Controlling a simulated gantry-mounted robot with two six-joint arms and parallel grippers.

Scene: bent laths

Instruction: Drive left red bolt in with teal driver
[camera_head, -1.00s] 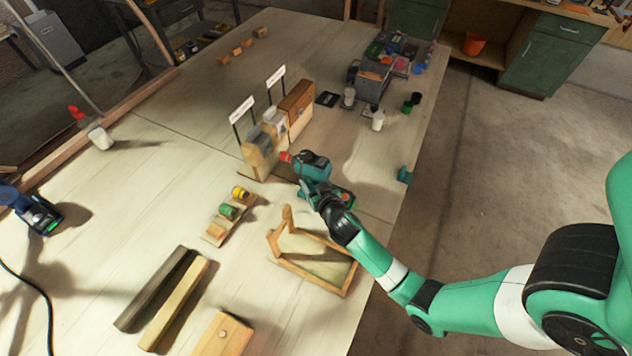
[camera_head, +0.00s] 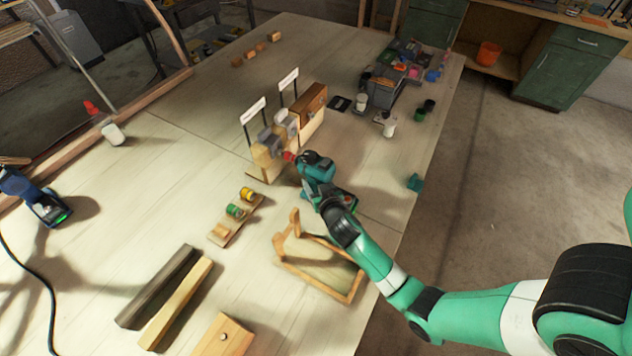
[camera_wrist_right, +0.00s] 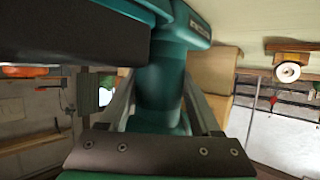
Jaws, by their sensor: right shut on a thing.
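The teal driver (camera_head: 318,170) is in my right gripper (camera_head: 326,192), nose pointing left at the fixture. In the right wrist view my fingers are shut around the driver's teal handle (camera_wrist_right: 160,98). A small red piece (camera_head: 288,156) sits between the driver's nose and the pale wooden block (camera_head: 262,158); I cannot tell whether it is the bolt or whether the nose touches it. Grey brackets (camera_head: 280,132) are on the fixture, with a brown block (camera_head: 312,98) behind. Two white signs (camera_head: 253,111) stand over it. My left gripper is not in view.
A wooden frame (camera_head: 290,262) stands under my right forearm. A rack with yellow and green spools (camera_head: 235,212) lies left of it. Wooden bars (camera_head: 178,300) lie in front. A blue tool (camera_head: 45,207) is at far left. A parts bin (camera_head: 385,95) stands at the back right.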

